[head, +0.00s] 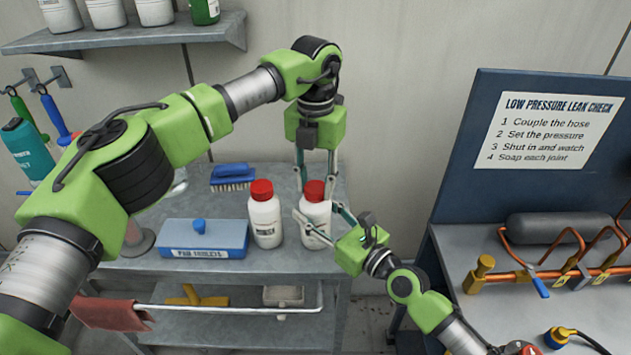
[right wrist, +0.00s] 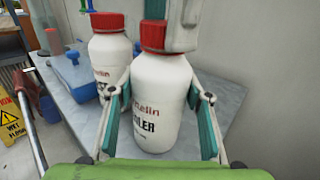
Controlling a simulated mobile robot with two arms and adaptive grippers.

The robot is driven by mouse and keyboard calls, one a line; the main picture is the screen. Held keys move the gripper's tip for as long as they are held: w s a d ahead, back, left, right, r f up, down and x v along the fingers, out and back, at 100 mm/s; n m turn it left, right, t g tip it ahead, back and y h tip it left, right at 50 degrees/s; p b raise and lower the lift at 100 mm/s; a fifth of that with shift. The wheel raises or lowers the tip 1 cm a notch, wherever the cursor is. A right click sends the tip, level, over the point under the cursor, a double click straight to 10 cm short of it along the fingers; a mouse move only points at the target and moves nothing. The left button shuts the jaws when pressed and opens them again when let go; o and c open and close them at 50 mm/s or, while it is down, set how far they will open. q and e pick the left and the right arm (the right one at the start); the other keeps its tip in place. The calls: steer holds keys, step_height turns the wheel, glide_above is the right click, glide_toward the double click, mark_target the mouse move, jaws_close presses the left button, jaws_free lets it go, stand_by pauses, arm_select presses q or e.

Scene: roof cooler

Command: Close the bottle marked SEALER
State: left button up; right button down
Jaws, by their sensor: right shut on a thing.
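The SEALER bottle (head: 315,216) is white with a red cap (head: 314,189) and stands upright on the grey cart top. Its label partly shows in the right wrist view (right wrist: 158,100), and its cap (right wrist: 150,36) sits on the neck. My right gripper (head: 316,209) is shut on the bottle's body, with a finger on each side. My left gripper (head: 317,178) points down from above, its fingers beside the cap. One finger covers the cap's right side in the right wrist view. I cannot tell whether these fingers press on the cap.
A similar red-capped white bottle (head: 264,221) stands close to the left. A blue box (head: 203,239) and a brush (head: 233,176) are also on the cart top (head: 165,268). A shelf (head: 130,37) hangs above; a bench with copper pipes (head: 550,269) is at right.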

arm_select(q)
steer(key=o, duration=1.3)
step_height(320, 180, up, 12)
steer(key=shift+r, duration=0.1)
arm_select(e)
steer(key=c, duration=1)
jaws_free()
